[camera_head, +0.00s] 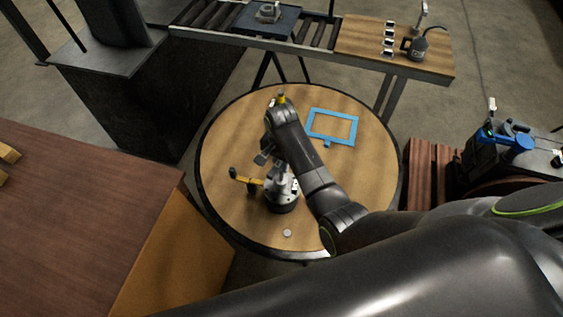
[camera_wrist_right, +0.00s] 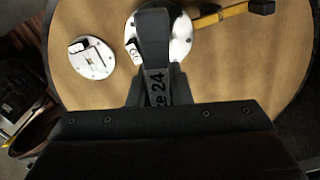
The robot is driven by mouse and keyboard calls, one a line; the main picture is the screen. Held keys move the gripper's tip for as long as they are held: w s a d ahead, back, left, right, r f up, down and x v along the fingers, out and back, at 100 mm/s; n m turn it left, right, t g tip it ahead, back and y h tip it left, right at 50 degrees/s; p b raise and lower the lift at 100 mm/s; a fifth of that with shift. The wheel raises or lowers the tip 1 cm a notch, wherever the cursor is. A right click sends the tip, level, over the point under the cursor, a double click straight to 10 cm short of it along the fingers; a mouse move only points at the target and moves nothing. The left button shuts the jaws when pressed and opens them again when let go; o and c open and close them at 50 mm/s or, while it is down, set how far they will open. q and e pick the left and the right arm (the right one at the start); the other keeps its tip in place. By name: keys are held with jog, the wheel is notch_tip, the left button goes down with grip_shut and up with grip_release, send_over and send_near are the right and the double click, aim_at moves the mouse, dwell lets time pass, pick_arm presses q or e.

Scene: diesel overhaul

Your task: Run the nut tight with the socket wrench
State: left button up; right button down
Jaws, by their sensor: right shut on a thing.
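My right gripper (camera_head: 275,167) reaches down over the round table. In the right wrist view its dark fingers (camera_wrist_right: 152,35) are together over a white round plate (camera_wrist_right: 180,42). The socket wrench (camera_head: 245,180) has a yellow bar with a black end. It sticks out to the left from below the gripper; in the wrist view the bar (camera_wrist_right: 215,18) extends right from beside the fingertips. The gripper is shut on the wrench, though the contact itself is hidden. A metal part on a dark round base (camera_head: 284,206) stands under the gripper. The nut is hidden. My left gripper is not in view.
A blue frame (camera_head: 312,130) lies on the round table (camera_head: 225,140). A small silver disc (camera_head: 287,233) lies near its front edge. A second white plate (camera_wrist_right: 92,58) shows in the wrist view. A roller conveyor (camera_head: 205,14) and a wooden bench (camera_head: 365,38) stand behind.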

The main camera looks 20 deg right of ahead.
jog(key=m, duration=0.4)
jog(key=shift+m, duration=0.3)
jog(key=m, duration=0.8)
jog(key=shift+m, duration=0.4)
jog(key=m, duration=0.4)
jog(key=shift+f+m, duration=0.1)
jog(key=shift+m, duration=0.3)
